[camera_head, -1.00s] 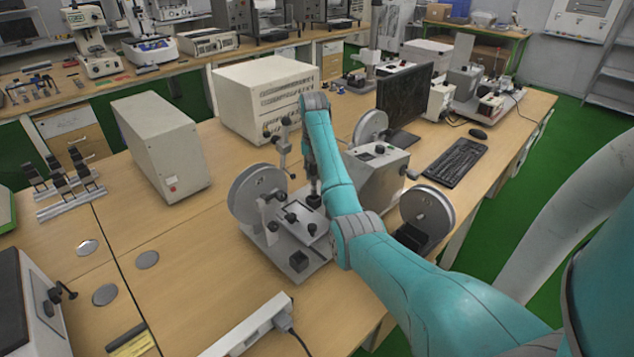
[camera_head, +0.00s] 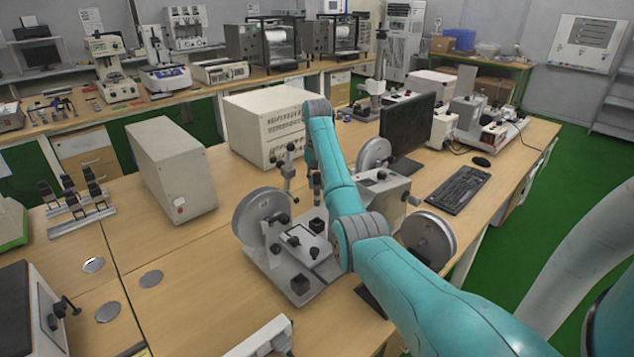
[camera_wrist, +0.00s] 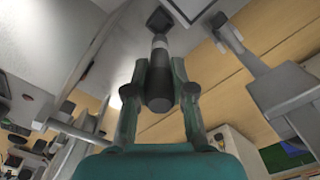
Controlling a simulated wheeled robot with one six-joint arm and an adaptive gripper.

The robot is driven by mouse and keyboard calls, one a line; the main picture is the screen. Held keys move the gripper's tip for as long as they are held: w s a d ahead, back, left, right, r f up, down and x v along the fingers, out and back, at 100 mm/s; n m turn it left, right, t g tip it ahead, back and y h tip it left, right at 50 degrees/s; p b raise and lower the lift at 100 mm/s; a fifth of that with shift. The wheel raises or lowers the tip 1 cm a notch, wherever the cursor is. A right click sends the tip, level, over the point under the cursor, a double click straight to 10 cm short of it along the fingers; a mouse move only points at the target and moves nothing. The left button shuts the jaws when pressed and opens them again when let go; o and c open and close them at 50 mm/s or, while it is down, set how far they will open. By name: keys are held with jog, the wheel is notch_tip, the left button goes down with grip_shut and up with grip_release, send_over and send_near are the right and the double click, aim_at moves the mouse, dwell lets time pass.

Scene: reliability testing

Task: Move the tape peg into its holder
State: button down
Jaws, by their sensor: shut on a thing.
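The tape peg (camera_wrist: 158,72) is a dark cylinder with a lighter grey band. In the wrist view it stands between the two fingers of my gripper (camera_wrist: 160,92), which is shut on it. A square black block (camera_wrist: 160,19) lies just beyond the peg's far end. In the head view my gripper (camera_head: 316,187) hangs mostly behind my teal arm, above the grey tester (camera_head: 275,268). A small black block (camera_head: 317,225) sits on that tester below the gripper. I cannot tell for sure which part is the peg's holder.
A grey disc (camera_head: 258,214) stands at the tester's left and another disc (camera_head: 428,236) at its right. A beige cabinet (camera_head: 172,170) and a white instrument (camera_head: 268,122) stand behind. A monitor (camera_head: 407,124) and keyboard (camera_head: 458,187) are to the right.

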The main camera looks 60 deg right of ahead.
aim_at(317, 205)
jog(key=shift+f, duration=2.7)
